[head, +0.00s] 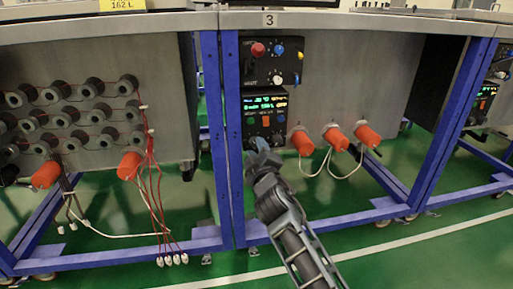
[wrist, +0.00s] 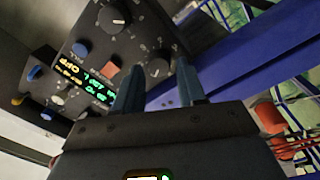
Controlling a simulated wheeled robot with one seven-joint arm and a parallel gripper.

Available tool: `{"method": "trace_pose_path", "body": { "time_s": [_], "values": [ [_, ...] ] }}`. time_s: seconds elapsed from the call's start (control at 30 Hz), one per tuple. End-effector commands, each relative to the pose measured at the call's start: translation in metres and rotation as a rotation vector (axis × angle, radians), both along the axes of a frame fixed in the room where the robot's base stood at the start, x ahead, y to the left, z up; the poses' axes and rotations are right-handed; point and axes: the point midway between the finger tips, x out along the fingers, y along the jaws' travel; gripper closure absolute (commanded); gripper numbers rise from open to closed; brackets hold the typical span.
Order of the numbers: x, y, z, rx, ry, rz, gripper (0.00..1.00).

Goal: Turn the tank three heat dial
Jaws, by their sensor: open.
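The tank marked 3 (head: 269,19) carries a black control panel (head: 265,104) with a lit display, an orange switch and dark dials. In the wrist view, one black dial (wrist: 158,66) shows just beyond my fingertips, between them in the picture. A second black dial (wrist: 113,17) sits farther up the panel. I cannot read which one is the heat dial. My gripper (wrist: 160,82) is open, with a blue finger on each side of the nearer dial's line; contact cannot be told. In the head view my gripper (head: 262,147) is at the panel's lower edge and hides part of it.
A second panel (head: 272,62) with red, blue and yellow controls sits above. Orange cylinders (head: 303,142) with white cables stick out to the right. A blue frame post (head: 231,130) stands close on the left. Green floor is clear in front.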

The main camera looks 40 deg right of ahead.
Motion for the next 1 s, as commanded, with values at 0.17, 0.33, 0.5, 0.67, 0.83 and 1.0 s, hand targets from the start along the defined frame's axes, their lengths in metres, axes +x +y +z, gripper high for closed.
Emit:
{"method": "trace_pose_path", "body": {
  "time_s": [0.17, 0.33, 0.5, 0.67, 0.83, 1.0],
  "values": [
    [-0.026, 0.017, -0.002, -0.001, 0.003, 0.001, 0.60],
    [-0.043, 0.029, -0.003, 0.000, 0.003, 0.000, 0.60],
    [-0.049, 0.033, -0.003, 0.000, 0.000, -0.001, 0.60],
    [-0.050, 0.034, -0.003, 0.001, 0.001, -0.002, 0.60],
    [-0.050, 0.034, -0.003, 0.001, 0.001, -0.002, 0.60],
    [-0.049, 0.033, -0.003, 0.001, 0.001, -0.002, 0.60]
  ]
}}
